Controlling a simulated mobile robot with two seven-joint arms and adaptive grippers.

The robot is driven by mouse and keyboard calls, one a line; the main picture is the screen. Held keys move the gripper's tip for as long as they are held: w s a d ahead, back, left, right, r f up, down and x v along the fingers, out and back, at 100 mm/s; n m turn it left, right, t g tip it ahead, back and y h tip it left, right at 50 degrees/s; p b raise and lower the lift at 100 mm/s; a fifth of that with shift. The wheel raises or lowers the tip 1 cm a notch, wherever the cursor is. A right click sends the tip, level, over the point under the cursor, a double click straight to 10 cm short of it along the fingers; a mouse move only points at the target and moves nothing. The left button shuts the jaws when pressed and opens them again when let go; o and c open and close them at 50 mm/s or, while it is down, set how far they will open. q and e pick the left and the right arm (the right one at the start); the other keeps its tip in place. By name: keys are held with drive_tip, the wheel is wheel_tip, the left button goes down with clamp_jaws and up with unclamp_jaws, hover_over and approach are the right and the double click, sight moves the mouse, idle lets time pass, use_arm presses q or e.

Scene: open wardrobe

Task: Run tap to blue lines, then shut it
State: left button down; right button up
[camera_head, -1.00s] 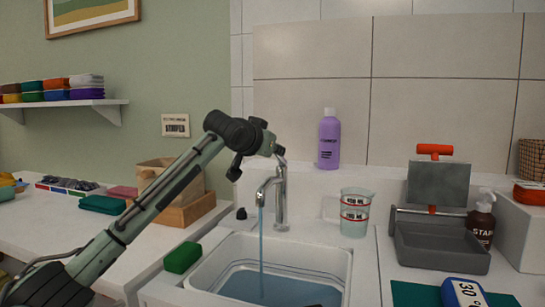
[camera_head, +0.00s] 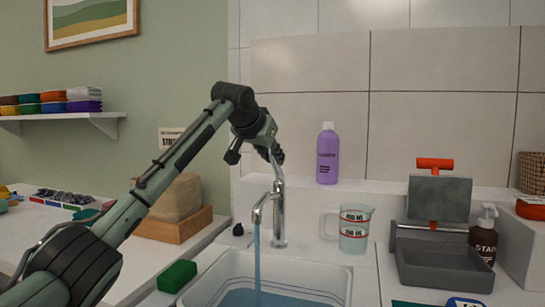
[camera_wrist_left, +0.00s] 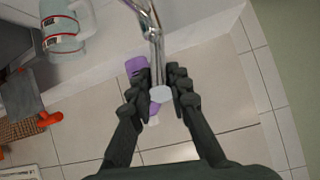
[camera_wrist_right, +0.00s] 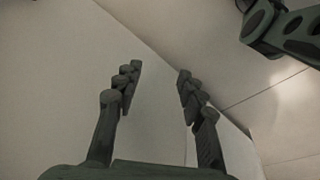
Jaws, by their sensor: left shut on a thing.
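The chrome tap (camera_head: 279,213) stands behind the white sink basin (camera_head: 214,271). A blue stream of water (camera_head: 257,262) falls from its spout into blue water (camera_head: 262,299) in the basin. My left gripper (camera_head: 276,155) is at the top of the tap, shut on its handle. In the left wrist view the fingers (camera_wrist_left: 161,86) lie on both sides of the pale handle end (camera_wrist_left: 160,94).
A measuring jug (camera_head: 354,232) with red markings stands right of the tap. A purple bottle (camera_head: 328,155) is on the back ledge. A grey tray device (camera_head: 443,266) and a dark pump bottle (camera_head: 484,238) stand right.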

use_arm(q)
drive_tip(key=c, duration=1.4)
unclamp_jaws()
drive_tip(key=v, duration=1.2)
drive_tip(key=shift+f, duration=0.1)
